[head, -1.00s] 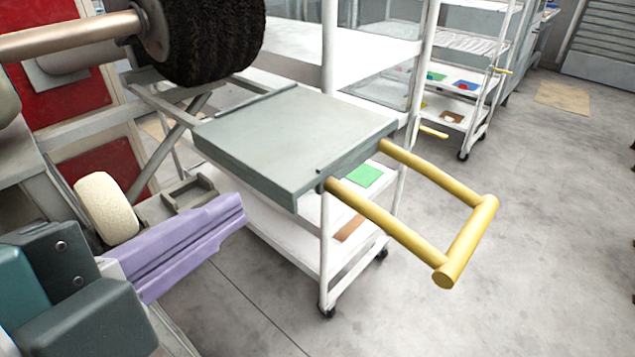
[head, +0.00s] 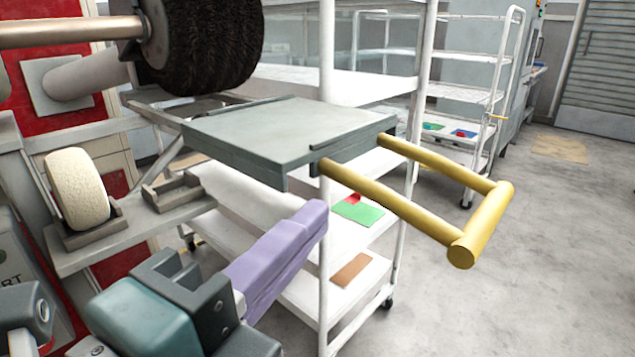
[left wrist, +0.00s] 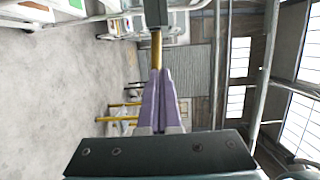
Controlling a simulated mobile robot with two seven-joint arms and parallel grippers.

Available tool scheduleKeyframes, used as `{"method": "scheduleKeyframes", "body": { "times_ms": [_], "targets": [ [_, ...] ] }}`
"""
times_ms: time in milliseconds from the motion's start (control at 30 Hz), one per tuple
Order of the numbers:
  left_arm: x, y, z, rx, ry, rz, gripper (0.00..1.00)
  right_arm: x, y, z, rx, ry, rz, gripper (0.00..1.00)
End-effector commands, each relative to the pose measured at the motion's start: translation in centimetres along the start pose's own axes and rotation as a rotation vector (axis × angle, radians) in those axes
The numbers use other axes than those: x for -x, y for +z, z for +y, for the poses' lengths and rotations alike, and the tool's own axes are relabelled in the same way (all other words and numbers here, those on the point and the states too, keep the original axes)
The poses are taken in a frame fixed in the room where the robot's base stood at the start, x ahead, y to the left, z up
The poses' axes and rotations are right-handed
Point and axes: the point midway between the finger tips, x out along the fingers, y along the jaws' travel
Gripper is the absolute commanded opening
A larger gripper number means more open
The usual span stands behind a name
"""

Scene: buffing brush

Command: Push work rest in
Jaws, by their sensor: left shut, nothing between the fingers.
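The work rest is a flat grey plate (head: 290,130) with a yellow U-shaped handle (head: 480,222) reaching out to the right, beneath the dark round brush (head: 205,45). My left gripper (head: 315,215) has its purple fingers shut and empty, below the plate's front edge and left of the handle in the head view. In the left wrist view the closed purple fingers (left wrist: 158,75) point toward a yellow bar (left wrist: 156,50) and a grey edge (left wrist: 165,5). I cannot tell whether they touch. My right gripper does not show.
A white shelf cart (head: 325,280) with coloured items stands behind the work rest. A pale roller (head: 78,188) sits in a grey holder at left. Another white rack (head: 465,95) stands farther back. The floor (head: 560,260) at right is clear.

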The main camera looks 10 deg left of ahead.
Motion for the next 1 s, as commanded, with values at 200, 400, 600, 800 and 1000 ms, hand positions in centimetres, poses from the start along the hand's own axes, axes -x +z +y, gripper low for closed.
{"method": "scheduleKeyframes", "body": {
  "times_ms": [200, 400, 600, 800, 1000],
  "targets": [
    [-2.6, 1.7, 0.0, -0.005, 0.001, 0.000, 0.00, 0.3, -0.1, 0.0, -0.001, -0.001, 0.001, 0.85],
    [-3.1, 3.5, 0.1, 0.000, 0.002, 0.000, 0.00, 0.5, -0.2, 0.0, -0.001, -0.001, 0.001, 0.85],
    [-3.1, 3.9, 0.1, 0.002, 0.001, -0.001, 0.00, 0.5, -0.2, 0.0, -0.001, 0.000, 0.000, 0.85],
    [-3.1, 3.9, 0.1, 0.002, 0.001, -0.001, 0.00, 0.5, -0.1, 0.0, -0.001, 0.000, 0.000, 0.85],
    [-3.9, 6.7, 0.0, -0.006, 0.003, 0.000, 0.00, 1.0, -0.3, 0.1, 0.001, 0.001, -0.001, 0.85]
  ]
}}
